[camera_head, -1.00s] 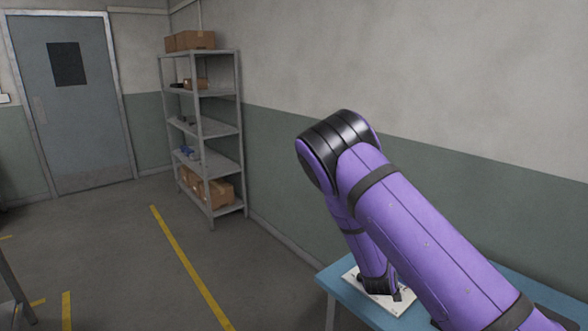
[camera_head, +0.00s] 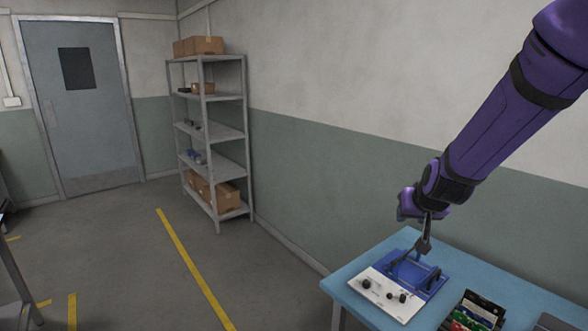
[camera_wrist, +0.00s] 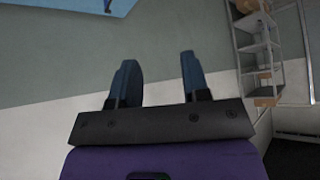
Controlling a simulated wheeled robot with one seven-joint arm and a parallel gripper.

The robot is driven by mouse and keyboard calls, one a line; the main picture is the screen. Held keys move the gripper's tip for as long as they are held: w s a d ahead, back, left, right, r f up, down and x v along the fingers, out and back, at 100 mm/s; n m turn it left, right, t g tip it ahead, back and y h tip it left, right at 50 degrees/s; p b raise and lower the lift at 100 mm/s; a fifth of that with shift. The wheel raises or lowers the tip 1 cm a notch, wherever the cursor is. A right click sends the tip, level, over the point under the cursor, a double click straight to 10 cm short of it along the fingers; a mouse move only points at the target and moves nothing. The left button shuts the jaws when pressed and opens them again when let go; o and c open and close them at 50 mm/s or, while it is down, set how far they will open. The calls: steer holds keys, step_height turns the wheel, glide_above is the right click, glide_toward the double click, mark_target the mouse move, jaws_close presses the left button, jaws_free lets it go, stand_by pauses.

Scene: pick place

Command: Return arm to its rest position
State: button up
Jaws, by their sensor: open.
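My gripper (camera_wrist: 158,82) shows in the wrist view with its two fingers apart and nothing between them. In the head view my gripper (camera_head: 424,246) hangs at the end of my purple arm, above the blue table (camera_head: 350,270). Under it on the table is a white and blue device (camera_head: 392,294) with dark knobs on its white front. I cannot tell from the head view how far the fingers are above the device.
A case with green and red contents (camera_head: 472,314) lies on the table right of the device. A grey metal shelf (camera_head: 217,130) with boxes stands against the wall. A grey door (camera_head: 78,105) is at the back left. The floor between is clear, with yellow lines.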

steer(key=s+r+g, duration=0.1)
steer(key=s+r, duration=0.4)
steer(key=s, duration=0.5)
steer(key=s+d+r+g, duration=0.1)
steer(key=s+r, duration=0.3)
steer(key=s, duration=0.6)
steer(key=s+d+r+n, duration=0.1)
steer(key=s+r, duration=0.4)
steer(key=s, duration=0.6)
steer(key=shift+d+r+g, duration=0.15)
steer(key=shift+r+g, duration=0.15)
steer(key=shift+g, duration=0.1)
